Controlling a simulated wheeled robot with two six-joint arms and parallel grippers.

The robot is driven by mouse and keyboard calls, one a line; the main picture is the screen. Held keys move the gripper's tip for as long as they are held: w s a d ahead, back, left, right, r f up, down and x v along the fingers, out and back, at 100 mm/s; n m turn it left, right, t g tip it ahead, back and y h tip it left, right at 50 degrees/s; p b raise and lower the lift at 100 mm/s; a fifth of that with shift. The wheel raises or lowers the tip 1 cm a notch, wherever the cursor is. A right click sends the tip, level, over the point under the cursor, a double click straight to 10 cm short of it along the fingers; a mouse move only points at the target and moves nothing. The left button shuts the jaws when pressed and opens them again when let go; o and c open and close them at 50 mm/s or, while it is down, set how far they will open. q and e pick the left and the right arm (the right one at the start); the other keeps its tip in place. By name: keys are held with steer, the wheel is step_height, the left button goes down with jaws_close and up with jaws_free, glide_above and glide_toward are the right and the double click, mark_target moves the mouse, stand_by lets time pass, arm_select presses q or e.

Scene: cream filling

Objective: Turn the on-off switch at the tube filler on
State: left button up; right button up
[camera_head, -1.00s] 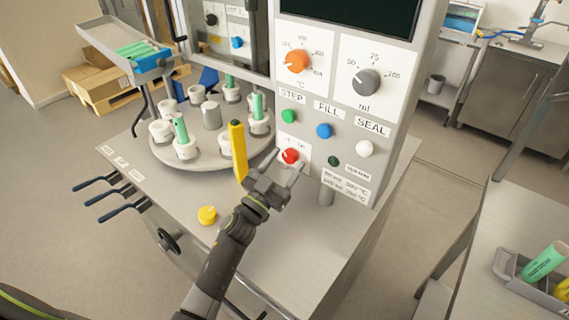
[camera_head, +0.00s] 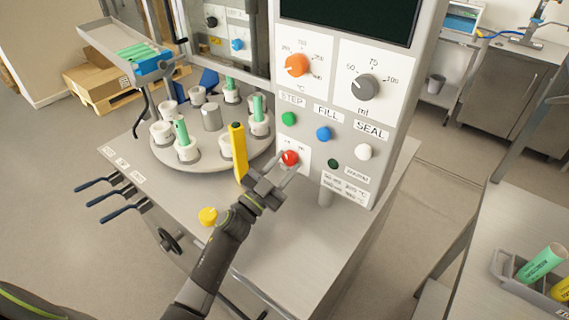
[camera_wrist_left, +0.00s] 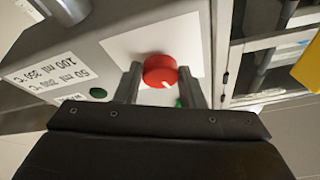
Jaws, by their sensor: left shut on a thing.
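The on-off switch is a red round knob (camera_head: 289,158) on a white plate low on the tube filler's front panel (camera_head: 362,116). My left gripper (camera_head: 279,172) is at this knob, with its arm coming up from below. In the left wrist view, the red knob (camera_wrist_left: 160,71) sits between the two fingers of the left gripper (camera_wrist_left: 160,84), which is shut on it. The knob's pointer mark cannot be made out. My right gripper is not in view.
A yellow post (camera_head: 238,151) stands just left of my left gripper. The turntable (camera_head: 208,160) with several white holders and green tubes is further left. Green, blue (camera_head: 324,133) and white buttons sit above the knob.

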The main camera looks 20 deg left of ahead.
arm_select(q)
steer(key=m+g+h, duration=0.1)
steer(key=m, duration=0.1)
steer(key=m+p, duration=0.1)
steer(key=m, duration=0.2)
steer(key=m+g+h+p, duration=0.1)
steer(key=m, duration=0.1)
steer(key=shift+a+r+m+g+h, duration=0.25)
steer(key=shift+m+g+h, duration=0.05)
steer(key=shift+m, duration=0.1)
steer(key=shift+w+m+g+h+p, duration=0.15)
steer(key=shift+m+g+p, duration=0.4)
steer(key=shift+m, duration=0.6)
steer(key=shift+s+m+g+h+p, duration=0.1)
steer(key=shift+m+g+h+p, duration=0.3)
steer(key=shift+m, duration=0.75)
steer(key=shift+a, duration=0.1)
steer(key=o, duration=1)
steer(key=b+v, duration=0.2)
steer(key=v, duration=0.3)
steer(key=b+v, duration=0.1)
steer(key=v, duration=0.5)
steer(key=b+v, duration=0.2)
steer(key=v, duration=0.4)
steer(key=shift+s+a+r+b, duration=0.15)
steer(key=shift+s+r+b, duration=0.05)
steer(key=shift+b, duration=0.1)
